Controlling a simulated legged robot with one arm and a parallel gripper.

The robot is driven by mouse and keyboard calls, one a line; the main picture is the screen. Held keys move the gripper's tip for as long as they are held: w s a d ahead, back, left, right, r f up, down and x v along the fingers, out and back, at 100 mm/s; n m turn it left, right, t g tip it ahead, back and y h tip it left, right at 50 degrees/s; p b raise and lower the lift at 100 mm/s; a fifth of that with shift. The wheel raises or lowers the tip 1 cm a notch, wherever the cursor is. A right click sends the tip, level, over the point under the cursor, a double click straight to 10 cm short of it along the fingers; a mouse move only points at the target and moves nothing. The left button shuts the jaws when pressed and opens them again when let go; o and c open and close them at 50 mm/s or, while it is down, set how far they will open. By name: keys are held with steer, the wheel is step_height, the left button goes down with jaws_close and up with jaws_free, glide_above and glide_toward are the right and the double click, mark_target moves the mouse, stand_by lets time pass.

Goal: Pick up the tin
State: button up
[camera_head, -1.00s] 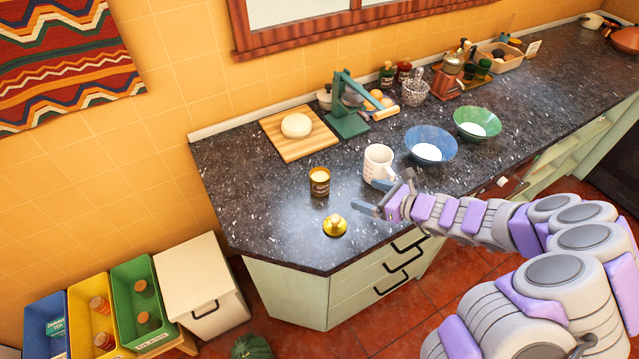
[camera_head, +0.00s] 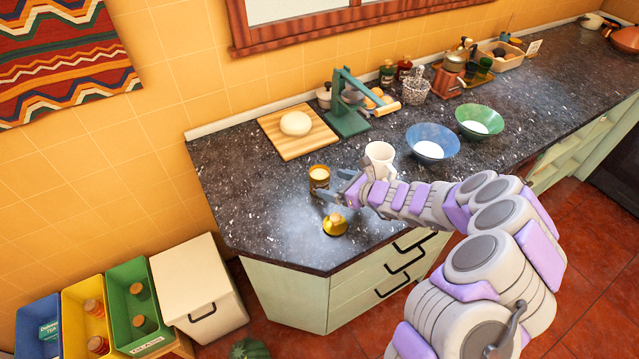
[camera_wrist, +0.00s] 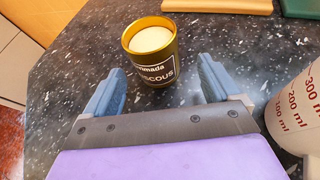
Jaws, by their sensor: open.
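The tin (camera_head: 319,177) is a small dark and gold can with a pale top, standing upright on the dark speckled counter. Nothing is held. In the head view a finger passes in front of the tin's lower edge.
A white measuring cup (camera_head: 380,158) stands right of the tin, also in the wrist view (camera_wrist: 300,105). A yellow knobbed object (camera_head: 335,224) sits near the counter's front edge. A cutting board (camera_head: 283,146), green press (camera_head: 346,118) and blue bowl (camera_head: 432,143) are farther back. The counter's left end is clear.

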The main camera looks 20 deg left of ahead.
mark_target(327, 185)
steer(key=x, duration=0.2)
steer(key=b+x, duration=0.1)
steer(key=x, duration=0.1)
steer(key=shift+s+d+f, duration=0.1)
steer(key=shift+s+f, duration=0.15)
steer(key=shift+a+f, duration=0.1)
steer(key=shift+a, duration=0.35)
steer(key=shift+d, duration=0.2)
steer(key=c, duration=1.2)
steer(key=shift+w+a+r, duration=0.1)
steer(key=shift+r, duration=0.4)
steer(key=r, duration=0.1)
steer(key=r+p, duration=0.1)
steer(key=r, duration=0.1)
steer(key=shift+d, duration=0.25)
steer(key=s+d+p, duration=0.1)
steer(key=s+d, duration=0.1)
steer(key=d, duration=0.3)
steer(key=s+d+p, duration=0.1)
steer(key=s+d, duration=0.1)
steer(key=d, duration=0.4)
steer(key=s+d+p, duration=0.1)
steer(key=s+d, duration=0.1)
steer(key=d, duration=0.3)
steer(key=shift+d+f, duration=0.15)
steer(key=shift+d, duration=0.2)
